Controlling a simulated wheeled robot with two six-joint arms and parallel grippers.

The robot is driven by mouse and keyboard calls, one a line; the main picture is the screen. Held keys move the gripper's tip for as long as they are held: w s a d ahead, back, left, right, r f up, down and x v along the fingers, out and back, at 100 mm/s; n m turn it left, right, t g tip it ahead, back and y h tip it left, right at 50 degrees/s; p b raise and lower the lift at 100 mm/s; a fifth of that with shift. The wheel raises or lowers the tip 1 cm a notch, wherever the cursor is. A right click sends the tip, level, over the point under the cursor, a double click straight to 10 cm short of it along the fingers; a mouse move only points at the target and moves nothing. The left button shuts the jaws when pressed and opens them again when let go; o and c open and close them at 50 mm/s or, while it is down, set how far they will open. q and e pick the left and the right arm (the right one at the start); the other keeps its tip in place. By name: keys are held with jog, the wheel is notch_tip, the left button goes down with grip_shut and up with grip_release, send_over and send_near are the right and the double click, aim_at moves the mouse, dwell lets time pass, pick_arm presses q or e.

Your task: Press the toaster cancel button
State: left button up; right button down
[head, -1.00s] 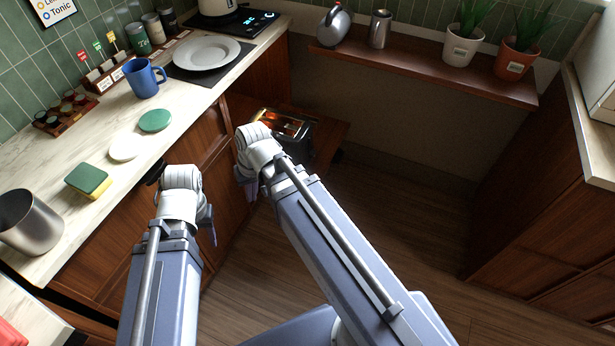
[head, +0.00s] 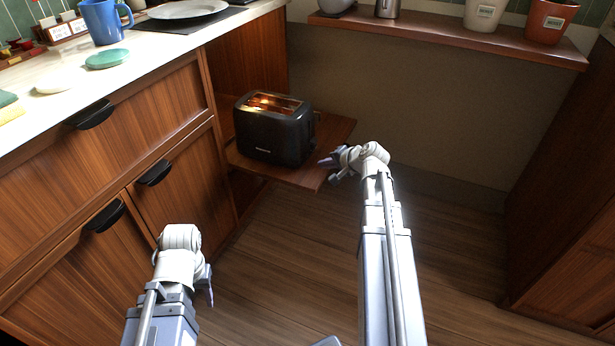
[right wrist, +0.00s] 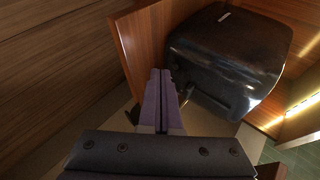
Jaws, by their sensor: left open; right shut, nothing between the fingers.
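A black toaster (head: 272,128) stands on a low wooden pull-out shelf, with its slots glowing orange on top. In the right wrist view the toaster (right wrist: 225,58) fills the upper right, and a dark lever or knob shows on its near side. The cancel button cannot be made out. My right gripper (head: 326,161) is shut and empty, just right of the toaster and apart from it. Its closed fingers (right wrist: 163,88) point toward the shelf and toaster side in the right wrist view. My left gripper (head: 207,288) is open, low in front of the cabinets, away from the toaster.
The wooden shelf (head: 318,170) juts out beside the cabinet doors (head: 185,190). The counter (head: 60,75) at left holds a blue mug (head: 105,22) and a plate (head: 187,9). A wall shelf (head: 450,38) carries pots. The floor to the right is clear.

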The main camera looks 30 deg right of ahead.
aim_at(307, 155)
pick_arm(q)
notch_tip(307, 155, down, 5)
jog(key=b, duration=0.3)
pick_arm(e)
jog(key=d+f+m+t+h, duration=0.1)
jog(key=d+f+m, duration=0.1)
jog(key=d, duration=0.4)
jog(key=shift+d+f, duration=0.35)
jog(key=shift+f, duration=0.25)
jog(key=shift+w+a, duration=1.45)
jog(key=shift+w, duration=0.2)
jog(key=shift+w+a, duration=1.45)
jog(key=shift+w, duration=0.15)
jog(key=shift+w+a, duration=0.1)
jog(key=shift+w, duration=0.05)
jog(key=shift+w+a, duration=0.2)
